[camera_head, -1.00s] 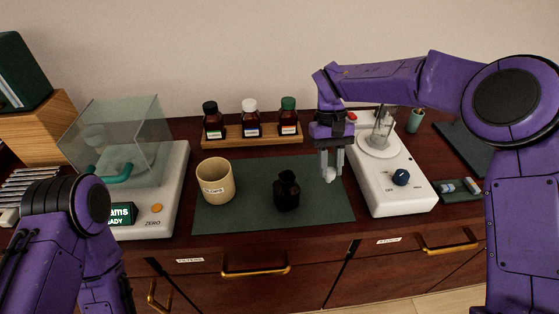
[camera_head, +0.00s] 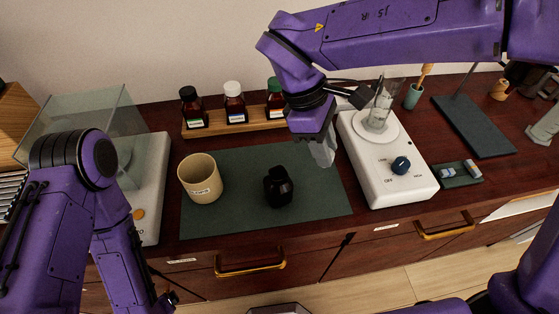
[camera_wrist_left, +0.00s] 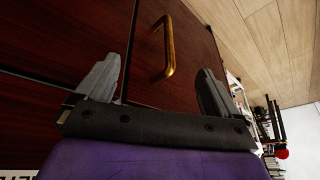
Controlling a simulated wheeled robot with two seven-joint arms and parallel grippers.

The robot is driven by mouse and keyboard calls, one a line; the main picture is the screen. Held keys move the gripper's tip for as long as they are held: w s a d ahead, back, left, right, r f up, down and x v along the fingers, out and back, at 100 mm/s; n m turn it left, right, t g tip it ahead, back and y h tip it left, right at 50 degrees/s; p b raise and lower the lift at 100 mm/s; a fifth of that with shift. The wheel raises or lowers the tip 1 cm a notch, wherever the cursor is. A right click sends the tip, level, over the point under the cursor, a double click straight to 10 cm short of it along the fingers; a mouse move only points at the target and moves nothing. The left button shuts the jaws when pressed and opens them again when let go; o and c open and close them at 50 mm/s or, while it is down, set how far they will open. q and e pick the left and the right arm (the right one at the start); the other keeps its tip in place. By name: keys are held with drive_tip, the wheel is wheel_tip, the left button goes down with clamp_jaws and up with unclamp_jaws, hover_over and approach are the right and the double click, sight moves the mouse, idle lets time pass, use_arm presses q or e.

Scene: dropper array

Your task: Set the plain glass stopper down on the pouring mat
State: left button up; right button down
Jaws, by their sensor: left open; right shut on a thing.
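The pouring mat (camera_head: 235,222) is a dark green sheet on the brown counter. My right gripper (camera_head: 323,154) points down over the mat's right part, close to the white stirrer. It is shut on the glass stopper; its own wrist and fingers hide the stopper now, though a pale knob showed at the fingertips a second ago. Whether the stopper touches the mat cannot be told. My left gripper (camera_wrist_left: 156,88) is open and empty in the left wrist view, low in front of the drawers.
A rack (camera_head: 215,131) with three bottles is behind. The white stirrer (camera_head: 405,190) borders the mat's right; a balance (camera_head: 154,190) stands left. The mat's front right is clear.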

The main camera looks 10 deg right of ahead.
drive_tip(key=w+f+p, duration=0.2)
drive_tip(key=w+f, duration=0.1)
drive_tip(key=w, duration=0.1)
drive_tip(key=w+d+f+p, duration=0.1)
drive_tip(key=w+f+p, duration=0.1)
drive_tip(key=w, duration=0.2)
drive_tip(key=w+f+p, duration=0.2)
drive_tip(key=w+f, duration=0.1)
drive_tip(key=w, duration=0.1)
drive_tip(key=shift+d+f, duration=0.15)
drive_tip(key=shift+f, duration=0.2)
wheel_tip(320, 180, down, 2)
drive_tip(key=shift+f+p, duration=0.25)
drive_tip(key=shift+p, duration=0.85)
drive_tip(key=shift+f, duration=0.35)
drive_tip(key=shift+f+b, duration=0.3)
drive_tip(key=shift+b, duration=0.15)
drive_tip(key=c, duration=0.9)
unclamp_jaws()
drive_tip(key=shift+r, duration=0.1)
drive_tip(key=shift+o, duration=0.2)
